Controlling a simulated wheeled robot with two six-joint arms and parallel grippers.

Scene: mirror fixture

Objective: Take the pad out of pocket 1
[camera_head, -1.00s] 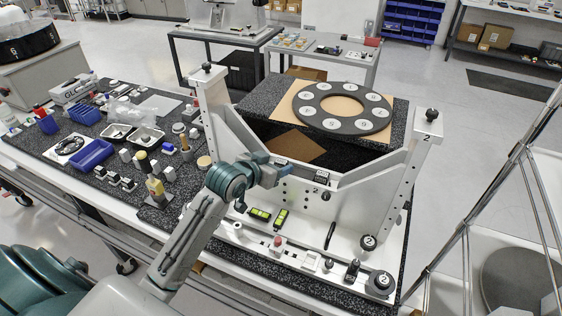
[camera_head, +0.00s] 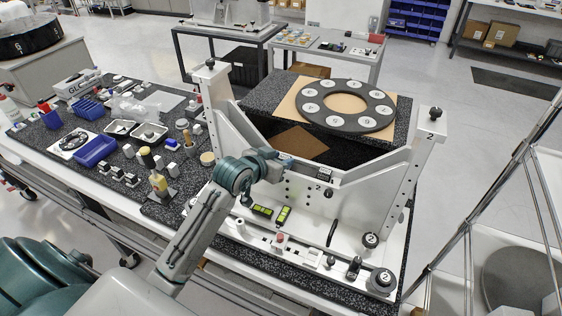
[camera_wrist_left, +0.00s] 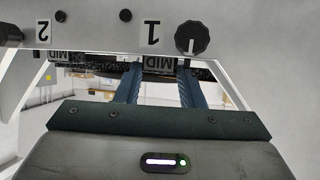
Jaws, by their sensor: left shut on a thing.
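The white mirror fixture (camera_head: 297,190) stands on the bench, with a cross plate bearing pocket labels. In the left wrist view, a dark pad with a MID label (camera_wrist_left: 157,62) sits just under the plate near the "1" mark (camera_wrist_left: 150,33). My left gripper (camera_wrist_left: 158,72) has its two blue fingers on either side of this pad and is shut on it. In the head view my left gripper (camera_head: 287,163) is at the fixture's sloped edge and hides pocket 1. A second dark pad (camera_head: 324,175) sits near the "2" mark; its MID label (camera_wrist_left: 75,73) shows too. My right gripper is out of view.
A black ring with numbered discs (camera_head: 346,107) lies on a brown sheet behind the fixture. Two yellow-green level-like pieces (camera_head: 284,214) and a red-topped knob (camera_head: 280,238) are on the fixture base. Blue bins (camera_head: 96,150) and a yellow-handled tool (camera_head: 156,180) crowd the bench at left.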

